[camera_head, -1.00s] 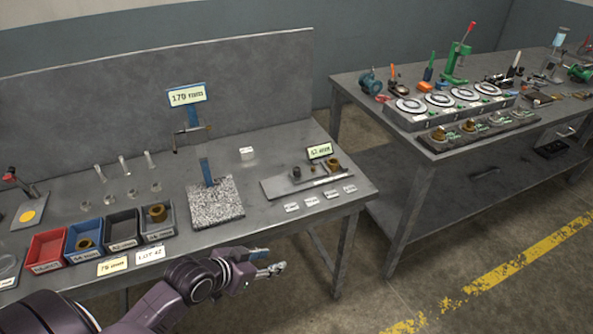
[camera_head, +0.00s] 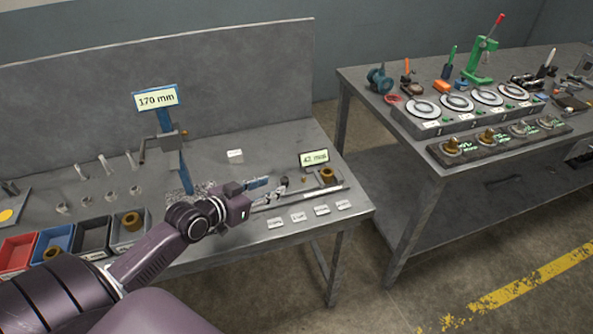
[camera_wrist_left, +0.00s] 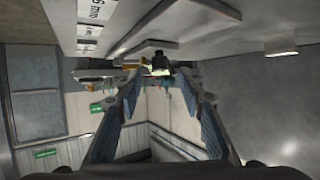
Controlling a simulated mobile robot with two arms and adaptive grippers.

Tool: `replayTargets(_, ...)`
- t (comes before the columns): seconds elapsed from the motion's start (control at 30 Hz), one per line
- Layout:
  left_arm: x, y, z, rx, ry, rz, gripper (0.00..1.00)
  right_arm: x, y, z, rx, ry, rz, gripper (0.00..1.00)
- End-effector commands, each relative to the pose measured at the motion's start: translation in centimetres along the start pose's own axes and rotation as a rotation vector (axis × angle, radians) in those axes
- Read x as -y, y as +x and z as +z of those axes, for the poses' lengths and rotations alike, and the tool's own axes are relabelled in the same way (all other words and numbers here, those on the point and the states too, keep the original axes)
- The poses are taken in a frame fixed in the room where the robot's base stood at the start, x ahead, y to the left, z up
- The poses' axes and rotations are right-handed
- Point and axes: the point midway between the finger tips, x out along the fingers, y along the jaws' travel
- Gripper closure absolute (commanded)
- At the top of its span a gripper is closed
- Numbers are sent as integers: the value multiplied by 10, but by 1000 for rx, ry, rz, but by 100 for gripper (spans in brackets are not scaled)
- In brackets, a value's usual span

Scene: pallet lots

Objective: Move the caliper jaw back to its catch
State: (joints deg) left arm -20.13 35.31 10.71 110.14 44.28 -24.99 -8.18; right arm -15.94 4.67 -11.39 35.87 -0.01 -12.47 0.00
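The caliper (camera_head: 303,195) is a flat grey bar lying on the bench at the right, with a small display (camera_head: 314,158) reading about 42 mm. A bronze ring (camera_head: 327,176) sits at its right end. A dark jaw or knob (camera_head: 284,182) stands at its left part; I cannot make out a catch. My left gripper (camera_head: 268,189) is just left of the dark knob, its fingers pointing right. In the left wrist view the fingers (camera_wrist_left: 162,82) are spread and empty, with the dark knob (camera_wrist_left: 160,62) ahead between the tips. My right gripper is not in view.
A blue post (camera_head: 166,122) with a 170 mm sign stands behind my arm. A white block (camera_head: 235,156) sits behind the gripper. Bins, including a red bin (camera_head: 17,255), line the front left. White labels (camera_head: 298,217) lie in front of the caliper.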

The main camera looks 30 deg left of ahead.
Motion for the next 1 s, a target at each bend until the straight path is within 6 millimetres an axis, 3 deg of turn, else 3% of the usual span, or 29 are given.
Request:
replayTargets(0.17, 0, 14, 0, -1, -1, -1, 64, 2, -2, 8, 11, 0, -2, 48)
replayTargets(0.43, 0, 54, -1, -1, -2, 0, 64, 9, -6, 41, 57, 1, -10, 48)
replayTargets(0.57, 0, 68, 0, -1, -1, -1, 64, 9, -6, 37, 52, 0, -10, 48)
replayTargets(0.7, 0, 76, 0, 0, 1, 0, 64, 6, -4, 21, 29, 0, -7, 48)
replayTargets(0.83, -1, 78, 0, 1, 1, 1, 64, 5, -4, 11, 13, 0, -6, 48)
replayTargets(1.0, 0, 78, 1, 1, 1, 1, 65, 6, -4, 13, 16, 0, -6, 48)
